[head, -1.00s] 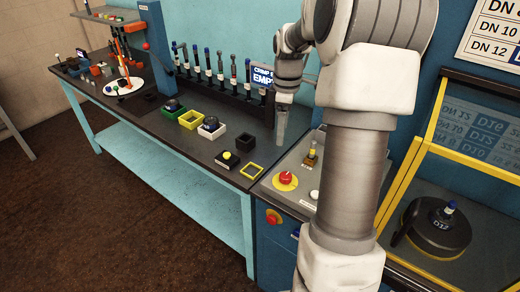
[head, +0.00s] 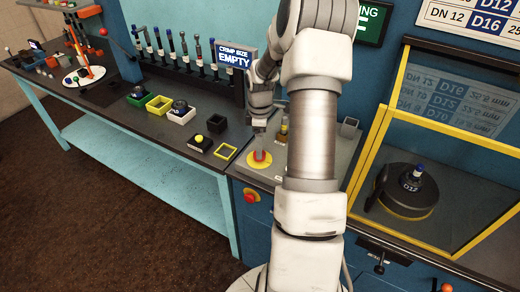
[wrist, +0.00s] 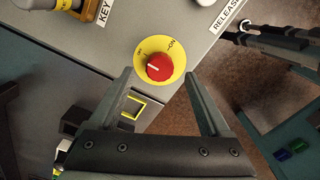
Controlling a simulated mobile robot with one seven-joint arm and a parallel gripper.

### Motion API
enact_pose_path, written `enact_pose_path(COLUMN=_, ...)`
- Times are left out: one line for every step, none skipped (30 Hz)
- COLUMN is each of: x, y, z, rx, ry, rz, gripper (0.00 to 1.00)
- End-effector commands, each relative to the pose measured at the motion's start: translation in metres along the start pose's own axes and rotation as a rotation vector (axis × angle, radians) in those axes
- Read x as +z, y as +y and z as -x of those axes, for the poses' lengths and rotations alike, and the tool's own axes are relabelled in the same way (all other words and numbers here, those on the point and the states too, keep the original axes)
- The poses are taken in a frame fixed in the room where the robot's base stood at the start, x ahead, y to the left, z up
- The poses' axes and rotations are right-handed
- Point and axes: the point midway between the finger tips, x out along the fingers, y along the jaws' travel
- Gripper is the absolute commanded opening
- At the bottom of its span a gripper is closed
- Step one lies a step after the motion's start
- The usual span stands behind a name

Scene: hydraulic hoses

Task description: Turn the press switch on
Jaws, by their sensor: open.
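The press switch is a red round knob (wrist: 159,67) on a yellow disc (wrist: 143,49), set in a grey panel. In the wrist view its white mark points to the left, and "ON" is printed at the disc's upper right. My gripper (wrist: 158,76) is open and empty, with one fingertip on each side of the disc's lower part in the wrist view. In the head view my gripper (head: 259,137) is just above the knob. I cannot tell whether it touches.
A key switch (head: 283,134) stands behind the knob. Another red knob (head: 251,195) is on the blue front below. A yellow square frame (head: 226,151) and a yellow button box (head: 199,141) lie to the left. A yellow-framed guard (head: 375,150) stands to the right.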

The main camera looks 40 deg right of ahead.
Motion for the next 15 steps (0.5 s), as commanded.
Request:
enact_pose_path(x=0.0, y=0.0, z=-0.008, rx=-0.002, ry=-0.001, rz=0.0, gripper=0.81)
enact_pose_path(x=0.0, y=0.0, z=-0.012, rx=-0.002, ry=-0.001, rz=0.0, gripper=0.81)
enact_pose_path(x=0.0, y=0.0, z=-0.017, rx=-0.001, ry=-0.001, rz=-0.001, gripper=0.81)
enact_pose_path(x=0.0, y=0.0, z=-0.019, rx=0.0, ry=0.0, rz=-0.001, gripper=0.81)
enact_pose_path(x=0.0, y=0.0, z=-0.022, rx=0.0, ry=0.0, rz=-0.001, gripper=0.81)
enact_pose_path(x=0.0, y=0.0, z=-0.025, rx=-0.001, ry=0.0, rz=-0.001, gripper=0.81)
enact_pose_path(x=0.0, y=0.0, z=-0.026, rx=-0.001, ry=0.0, rz=-0.001, gripper=0.81)
enact_pose_path(x=0.0, y=0.0, z=-0.027, rx=0.0, ry=0.0, rz=-0.001, gripper=0.81)
enact_pose_path(x=0.0, y=0.0, z=-0.028, rx=0.0, ry=0.0, rz=-0.001, gripper=0.81)
enact_pose_path(x=0.0, y=0.0, z=-0.029, rx=0.001, ry=0.0, rz=-0.001, gripper=0.81)
enact_pose_path(x=0.0, y=0.0, z=-0.029, rx=0.001, ry=0.0, rz=-0.001, gripper=0.81)
enact_pose_path(x=0.0, y=0.0, z=-0.029, rx=0.001, ry=0.0, rz=-0.001, gripper=0.81)
enact_pose_path(x=0.0, y=0.0, z=-0.029, rx=0.002, ry=0.0, rz=-0.001, gripper=0.81)
enact_pose_path(x=0.0, y=0.0, z=-0.029, rx=0.001, ry=0.0, rz=-0.001, gripper=0.81)
enact_pose_path(x=0.0, y=0.0, z=-0.029, rx=0.001, ry=0.0, rz=-0.001, gripper=0.81)
